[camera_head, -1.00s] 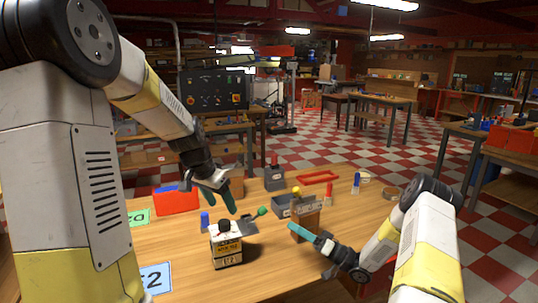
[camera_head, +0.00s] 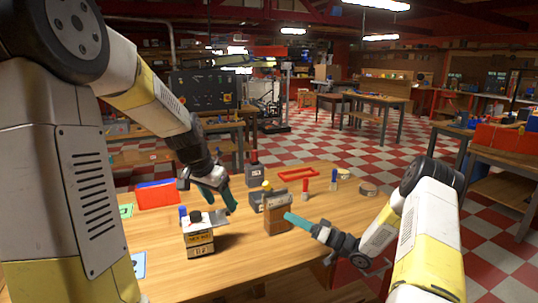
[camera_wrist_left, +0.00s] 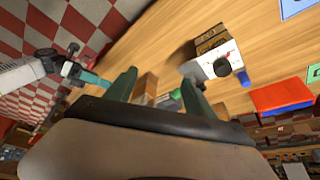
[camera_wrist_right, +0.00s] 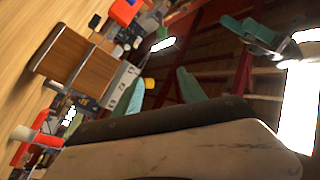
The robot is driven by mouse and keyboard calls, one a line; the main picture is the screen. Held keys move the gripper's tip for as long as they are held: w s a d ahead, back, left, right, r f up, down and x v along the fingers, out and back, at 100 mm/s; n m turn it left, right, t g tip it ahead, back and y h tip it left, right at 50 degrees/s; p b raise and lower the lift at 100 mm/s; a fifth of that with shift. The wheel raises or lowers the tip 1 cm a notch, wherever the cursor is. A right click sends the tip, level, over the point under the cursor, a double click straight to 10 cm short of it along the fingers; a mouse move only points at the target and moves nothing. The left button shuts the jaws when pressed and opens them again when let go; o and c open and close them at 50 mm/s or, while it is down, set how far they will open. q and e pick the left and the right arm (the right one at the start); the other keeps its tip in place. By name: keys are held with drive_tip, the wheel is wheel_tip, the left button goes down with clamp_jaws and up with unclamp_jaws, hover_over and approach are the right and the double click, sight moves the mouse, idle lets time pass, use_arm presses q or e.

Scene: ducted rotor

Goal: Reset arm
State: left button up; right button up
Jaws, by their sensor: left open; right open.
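A red bin (camera_head: 157,195) stands at the table's left. The table's front right (camera_head: 240,270) is clear.

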drive_tip(key=w+d+r+t+h, duration=0.25)
drive_tip(key=w+r+h, duration=0.55)
drive_tip(key=r, duration=0.4)
drive_tip(key=s+d+r+m+h, duration=0.3)
drive_tip(key=s+d+r+h, duration=0.3)
drive_tip(key=s+r+h, duration=0.25)
drive_tip(key=s+d+r+m+g+h, duration=0.1)
drive_tip(key=s+r, duration=0.1)
drive_tip(key=s, duration=0.4)
drive_tip(key=s+d+r+m+g+h, duration=0.1)
drive_tip(key=s+r, duration=0.2)
drive_tip(key=s, duration=0.2)
use_arm(q)
drive_tip(key=s+r+n+t, duration=0.1)
drive_tip(key=s+r, duration=0.4)
drive_tip(key=s, duration=0.6)
drive_tip(key=s+r+n+t, duration=0.1)
drive_tip(key=s+r+n, duration=0.3)
drive_tip(key=s, duration=0.8)
drive_tip(key=shift+r, duration=0.4)
use_arm(e)
drive_tip(key=s+a+f+g+y, duration=0.1)
drive_tip(key=s+a+g, duration=0.1)
drive_tip(key=s, duration=0.8)
drive_tip(key=s+a+f+g+y, duration=0.1)
drive_tip(key=s+a+g, duration=0.1)
drive_tip(key=s, duration=0.9)
drive_tip(key=shift+s+a+f, duration=0.2)
drive_tip(key=shift+s+a, duration=0.05)
drive_tip(key=shift+a, duration=0.25)
